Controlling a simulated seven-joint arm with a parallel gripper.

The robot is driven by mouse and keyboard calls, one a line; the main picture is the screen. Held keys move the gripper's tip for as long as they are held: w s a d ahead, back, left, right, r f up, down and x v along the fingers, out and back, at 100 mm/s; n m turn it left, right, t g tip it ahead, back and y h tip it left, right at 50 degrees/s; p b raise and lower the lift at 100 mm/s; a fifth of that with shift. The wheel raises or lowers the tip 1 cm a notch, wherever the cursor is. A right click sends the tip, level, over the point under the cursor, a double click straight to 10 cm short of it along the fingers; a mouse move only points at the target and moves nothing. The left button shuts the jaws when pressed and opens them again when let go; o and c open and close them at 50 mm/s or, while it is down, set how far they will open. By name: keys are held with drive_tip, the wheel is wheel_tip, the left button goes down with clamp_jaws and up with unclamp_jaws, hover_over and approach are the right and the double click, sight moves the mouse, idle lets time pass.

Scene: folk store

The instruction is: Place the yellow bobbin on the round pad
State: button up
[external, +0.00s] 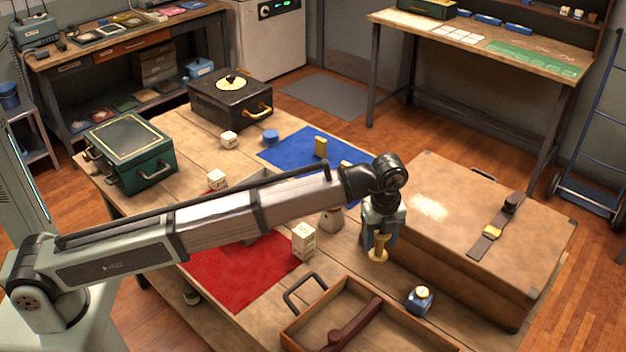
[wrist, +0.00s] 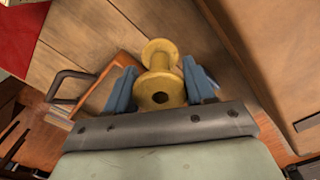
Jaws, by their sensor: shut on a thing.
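The yellow bobbin (external: 378,252) is held by my gripper (external: 380,238), which is shut on it. In the wrist view the bobbin (wrist: 160,52) sits between the two blue fingers of my gripper (wrist: 160,85), its flanged end pointing away. It appears to be above the wooden table, between the brown suitcase and the open tray. A small blue round thing (external: 270,137) lies near the blue cloth, and a pale yellow disc (external: 233,84) tops a black case; I cannot tell whether either is the pad.
A large brown suitcase (external: 470,215) stands right of my gripper. An open wooden tray (external: 290,335) and a blue jar (external: 420,300) are in front. A pale block (external: 304,240), red cloth (external: 230,280), blue cloth (external: 290,150) and green case (external: 130,150) lie leftward.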

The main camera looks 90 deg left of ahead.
wheel_tip(320, 180, up, 11)
drive_tip(key=s+a+n, duration=0.2)
drive_tip(key=a, duration=1.3)
drive_tip(key=s+a+n, duration=0.2)
drive_tip(key=s+a, duration=0.1)
drive_tip(key=a, duration=1.2)
drive_tip(key=n, duration=0.6)
hover_over(270, 133)
wheel_tip(270, 133, down, 5)
drive_tip(key=shift+f, duration=5.35)
drive_tip(key=shift+f, duration=0.15)
drive_tip(key=o, duration=1)
